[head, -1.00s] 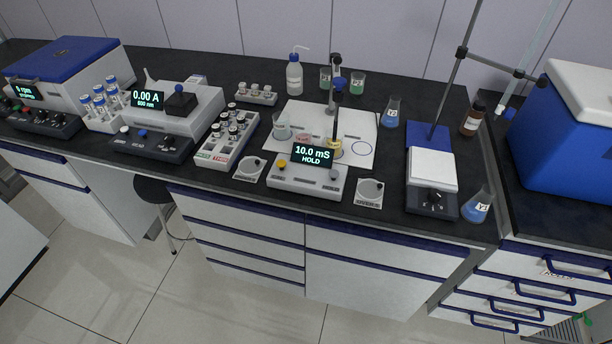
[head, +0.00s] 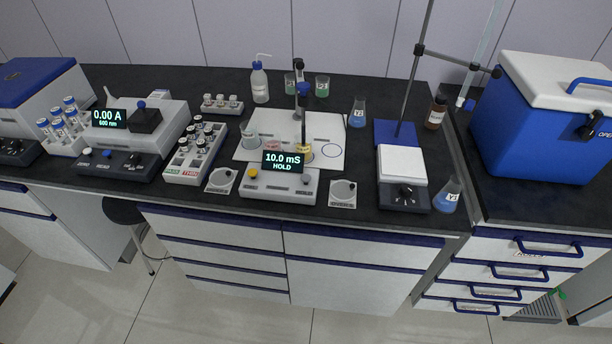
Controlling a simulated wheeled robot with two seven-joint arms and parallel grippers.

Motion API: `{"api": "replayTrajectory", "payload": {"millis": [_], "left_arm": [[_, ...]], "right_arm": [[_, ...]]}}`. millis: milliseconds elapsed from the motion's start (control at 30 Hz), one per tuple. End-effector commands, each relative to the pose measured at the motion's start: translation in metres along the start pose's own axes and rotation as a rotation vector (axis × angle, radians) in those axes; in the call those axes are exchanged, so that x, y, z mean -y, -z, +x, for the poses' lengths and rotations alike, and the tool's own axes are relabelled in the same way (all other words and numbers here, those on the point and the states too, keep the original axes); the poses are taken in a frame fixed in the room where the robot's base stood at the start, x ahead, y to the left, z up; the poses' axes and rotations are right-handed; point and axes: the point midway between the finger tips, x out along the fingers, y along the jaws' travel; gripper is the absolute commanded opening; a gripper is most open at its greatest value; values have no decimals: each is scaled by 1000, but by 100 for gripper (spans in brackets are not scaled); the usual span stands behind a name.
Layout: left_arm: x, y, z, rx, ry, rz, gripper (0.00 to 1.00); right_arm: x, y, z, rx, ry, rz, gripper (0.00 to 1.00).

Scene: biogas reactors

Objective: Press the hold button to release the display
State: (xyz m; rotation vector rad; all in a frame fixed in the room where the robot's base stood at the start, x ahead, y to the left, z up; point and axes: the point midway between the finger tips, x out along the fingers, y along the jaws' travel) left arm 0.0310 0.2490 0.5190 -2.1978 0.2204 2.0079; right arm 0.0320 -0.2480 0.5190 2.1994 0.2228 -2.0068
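The conductivity meter (head: 278,188) stands near the front edge of the bench, at the middle of the head view. Its dark display (head: 283,162) reads "10.0 mS" with "HOLD" below it. A yellow button (head: 252,173) sits at the left of the meter's top face. A grey knob or button (head: 306,179) sits at the right; I cannot tell from labels which one is hold. A probe (head: 303,110) with a blue top stands behind the display, over a beaker with yellow contents (head: 304,152). Neither of my grippers is in view.
A vial rack (head: 195,150) and a photometer (head: 140,120) stand left. A balance-like stirrer (head: 403,170), a flask (head: 447,196) and a blue cooler (head: 540,120) stand right.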

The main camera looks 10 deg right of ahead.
Motion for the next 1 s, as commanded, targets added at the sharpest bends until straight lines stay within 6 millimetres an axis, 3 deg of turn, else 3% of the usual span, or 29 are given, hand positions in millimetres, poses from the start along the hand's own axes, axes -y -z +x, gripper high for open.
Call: {"api": "replayTrajectory", "payload": {"millis": [33,267,1000], "left_arm": [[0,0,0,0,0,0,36],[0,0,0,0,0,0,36],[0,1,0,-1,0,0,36]], "right_arm": [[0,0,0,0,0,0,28],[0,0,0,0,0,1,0],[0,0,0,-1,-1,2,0]]}}
